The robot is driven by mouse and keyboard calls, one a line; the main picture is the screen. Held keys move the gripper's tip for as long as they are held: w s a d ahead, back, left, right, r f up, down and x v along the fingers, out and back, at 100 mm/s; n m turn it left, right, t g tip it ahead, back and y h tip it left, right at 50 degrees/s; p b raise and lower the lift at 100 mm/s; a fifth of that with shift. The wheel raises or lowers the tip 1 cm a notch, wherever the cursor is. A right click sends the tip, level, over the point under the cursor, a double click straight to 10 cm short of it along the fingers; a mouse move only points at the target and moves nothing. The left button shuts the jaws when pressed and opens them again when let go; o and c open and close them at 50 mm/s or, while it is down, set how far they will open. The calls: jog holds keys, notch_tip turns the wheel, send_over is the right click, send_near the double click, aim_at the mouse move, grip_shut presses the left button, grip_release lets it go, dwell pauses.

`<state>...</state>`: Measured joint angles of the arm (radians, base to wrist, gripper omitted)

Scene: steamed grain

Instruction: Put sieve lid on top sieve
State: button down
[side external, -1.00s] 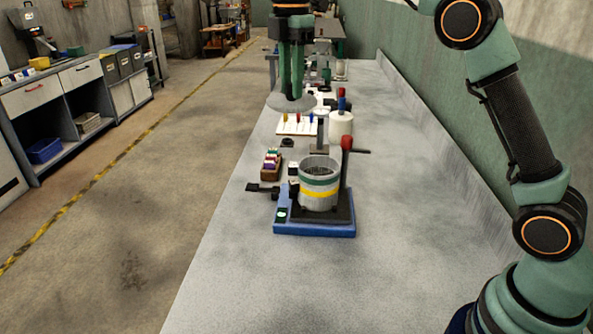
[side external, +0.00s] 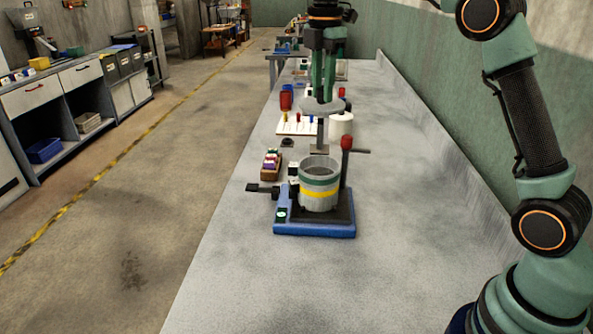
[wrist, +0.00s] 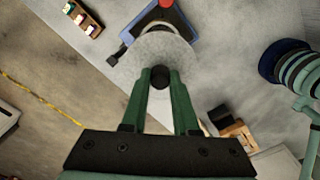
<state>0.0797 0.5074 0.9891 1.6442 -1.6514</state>
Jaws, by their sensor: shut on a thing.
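The sieve lid (side external: 323,107) is a flat grey disc. My gripper (side external: 323,97) is shut on its black knob (wrist: 160,77) and holds the lid in the air, pointing down. The sieve stack (side external: 319,193) is a pale cylinder with green and yellow bands and an open top. It stands upright on a blue shaker base (side external: 314,230). In the side view the lid shows above the stack, apart from it.
A red-knobbed post (side external: 346,155) stands beside the stack at its right. A brown block with coloured pieces (side external: 270,165) lies to the left. A white board with upright coloured tools (side external: 297,127) and a white container (side external: 341,124) are behind. The near bench is clear.

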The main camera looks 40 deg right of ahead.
notch_tip(320, 180, down, 13)
jog(key=shift+f, duration=0.15)
dwell(0.4)
jog(key=shift+f, duration=0.35)
jog(key=shift+f, duration=0.3)
jog(key=c, duration=0.7)
grip_release()
jog(key=shift+r, duration=0.15)
